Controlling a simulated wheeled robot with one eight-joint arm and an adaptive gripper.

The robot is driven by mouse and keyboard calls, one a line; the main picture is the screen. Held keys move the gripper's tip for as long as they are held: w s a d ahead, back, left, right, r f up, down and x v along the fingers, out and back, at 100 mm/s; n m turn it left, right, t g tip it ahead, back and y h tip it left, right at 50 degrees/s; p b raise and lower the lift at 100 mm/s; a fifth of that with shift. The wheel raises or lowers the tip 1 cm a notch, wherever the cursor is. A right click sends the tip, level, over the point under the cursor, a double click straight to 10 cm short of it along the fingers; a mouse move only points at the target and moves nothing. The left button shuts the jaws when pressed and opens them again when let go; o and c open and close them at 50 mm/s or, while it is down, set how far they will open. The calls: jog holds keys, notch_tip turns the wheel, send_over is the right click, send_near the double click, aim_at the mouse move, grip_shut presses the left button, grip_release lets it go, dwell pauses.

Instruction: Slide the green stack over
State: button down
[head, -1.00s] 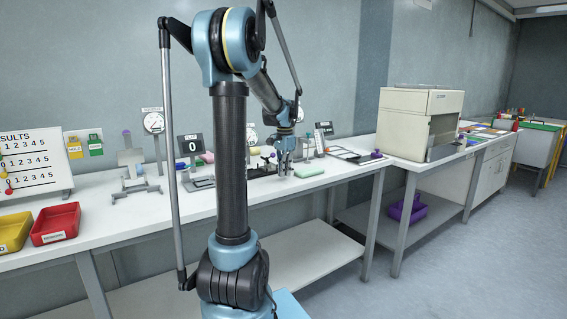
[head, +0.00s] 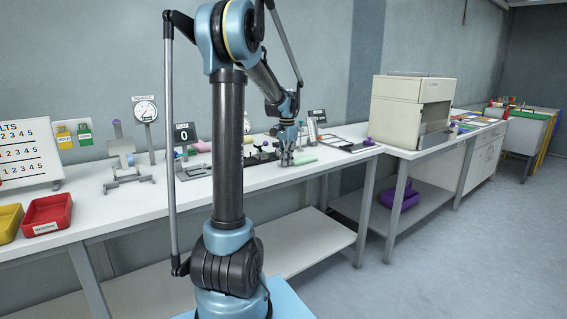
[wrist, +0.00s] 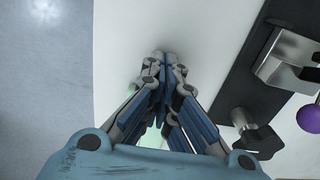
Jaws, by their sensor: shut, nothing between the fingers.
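The green stack (head: 305,159) is a pale green low block on the white bench, beside my gripper on its right in the head view, partly hidden behind it. My gripper (head: 286,162) points down at the bench, its fingers shut and empty. In the wrist view the fingertips (wrist: 161,57) meet over the white bench top. Pale green (wrist: 152,138) shows behind and between the fingers, mostly hidden. I cannot tell whether the fingers touch the stack.
A dark fixture with a metal block (wrist: 286,58) and a purple ball (wrist: 309,117) is at the right in the wrist view. The bench edge drops to floor at its left. A beige machine (head: 412,112) stands right; a red bin (head: 46,214) stands left.

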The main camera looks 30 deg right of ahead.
jog(key=d, duration=0.6)
jog(key=w+d, duration=0.1)
jog(key=d, duration=1.1)
jog(key=shift+w, duration=0.2)
jog(key=shift+a, duration=0.1)
jog(key=a, duration=0.4)
jog(key=shift+s+f, duration=0.1)
notch_tip(320, 180, up, 10)
jog(key=s+a+f+n, duration=0.15)
jog(key=a+n, duration=0.25)
jog(key=a, duration=1.4)
jog(key=s+a+n, duration=0.3)
jog(key=a+n, duration=0.1)
jog(key=a, duration=1.4)
jog(key=s+a+f+n+t, duration=0.2)
jog(key=s+a+f+n, duration=0.7)
jog(key=s+a+f, duration=1)
jog(key=shift+s, duration=0.6)
